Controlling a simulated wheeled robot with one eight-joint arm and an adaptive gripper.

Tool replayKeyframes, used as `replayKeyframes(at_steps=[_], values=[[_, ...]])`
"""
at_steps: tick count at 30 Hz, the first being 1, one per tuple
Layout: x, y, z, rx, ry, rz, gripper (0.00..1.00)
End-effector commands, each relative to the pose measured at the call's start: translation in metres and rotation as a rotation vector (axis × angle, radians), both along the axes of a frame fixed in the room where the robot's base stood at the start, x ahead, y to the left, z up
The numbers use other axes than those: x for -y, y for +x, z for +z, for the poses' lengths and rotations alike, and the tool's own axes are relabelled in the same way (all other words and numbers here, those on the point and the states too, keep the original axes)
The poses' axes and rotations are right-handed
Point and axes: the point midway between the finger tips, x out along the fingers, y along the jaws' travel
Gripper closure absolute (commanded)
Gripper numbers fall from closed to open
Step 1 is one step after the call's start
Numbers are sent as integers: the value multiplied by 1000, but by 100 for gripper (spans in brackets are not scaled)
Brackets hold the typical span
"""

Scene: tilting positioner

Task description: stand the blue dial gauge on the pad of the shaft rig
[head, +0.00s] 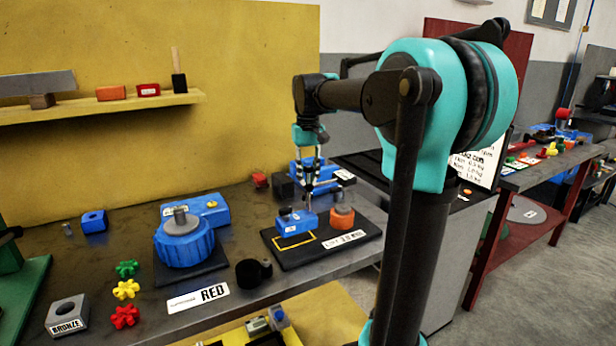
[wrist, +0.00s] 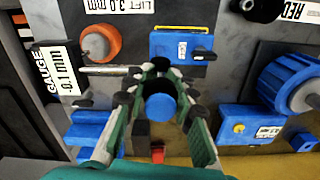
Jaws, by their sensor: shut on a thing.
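The blue dial gauge (head: 296,222) has a block-like base, which also shows in the wrist view (wrist: 180,46). My gripper (head: 309,204) is shut on the gauge; the gripped part is largely hidden by the fingers (wrist: 160,68). A round blue piece (wrist: 160,107) shows between the fingers. The shaft rig is a dark plate (head: 338,255) with an orange round part (head: 341,218). Its pad is marked by a yellow outline (head: 296,245). The gauge base is at the rear of this outline, and part of the outline shows in front. I cannot tell whether the base touches the plate.
A blue fixture (head: 213,206) with a ribbed drum (head: 184,246) stands to the left. A black cup-like part (head: 253,272) lies near the plate's front left. Another blue unit (wrist: 88,135) is behind the rig. Coloured knobs (head: 126,289) lie further left.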

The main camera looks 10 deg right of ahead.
Motion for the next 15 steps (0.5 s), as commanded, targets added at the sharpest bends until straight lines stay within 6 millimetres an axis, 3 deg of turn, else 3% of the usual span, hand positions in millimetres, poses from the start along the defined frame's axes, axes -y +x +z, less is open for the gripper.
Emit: replayKeyframes(at_steps=[15], values=[[0, 0, -6, 0, 0, 0, 100]])
